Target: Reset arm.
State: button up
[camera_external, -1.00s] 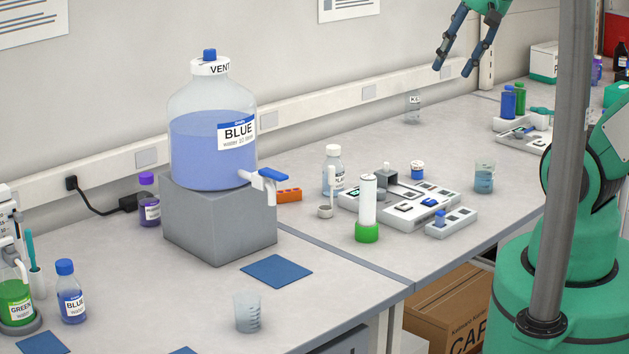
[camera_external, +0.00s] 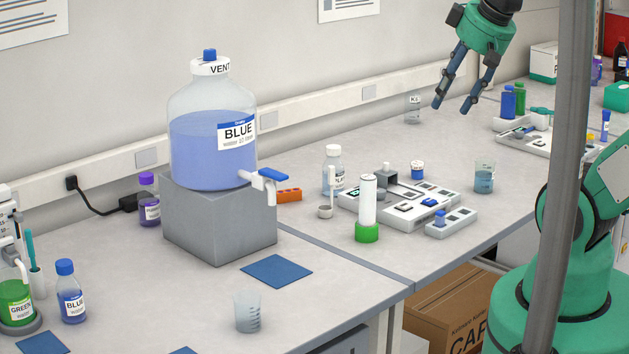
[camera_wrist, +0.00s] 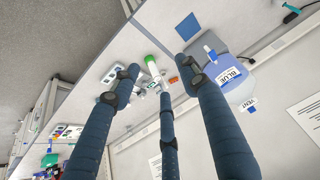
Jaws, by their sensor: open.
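My gripper (camera_external: 452,106) is in the upper right of the external view. It hangs above the back part of the bench, with its dark blue fingers pointing down and spread apart. It is open and nothing is between the fingers. In the wrist view the fingers (camera_wrist: 160,85) reach up the picture, spread, with the bench far beyond them. My green arm base stands at the right, partly behind a grey pole.
A large blue carboy (camera_external: 205,150) stands on a grey block (camera_external: 215,225). A green-based cylinder (camera_external: 367,205), a white rack (camera_external: 405,207) and a beaker (camera_external: 484,178) stand on the right bench. A grey upright pole (camera_external: 565,150) crosses the right side.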

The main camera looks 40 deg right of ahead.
notch_tip(320, 180, down, 7)
jog(key=b, duration=0.6)
dwell(1.0)
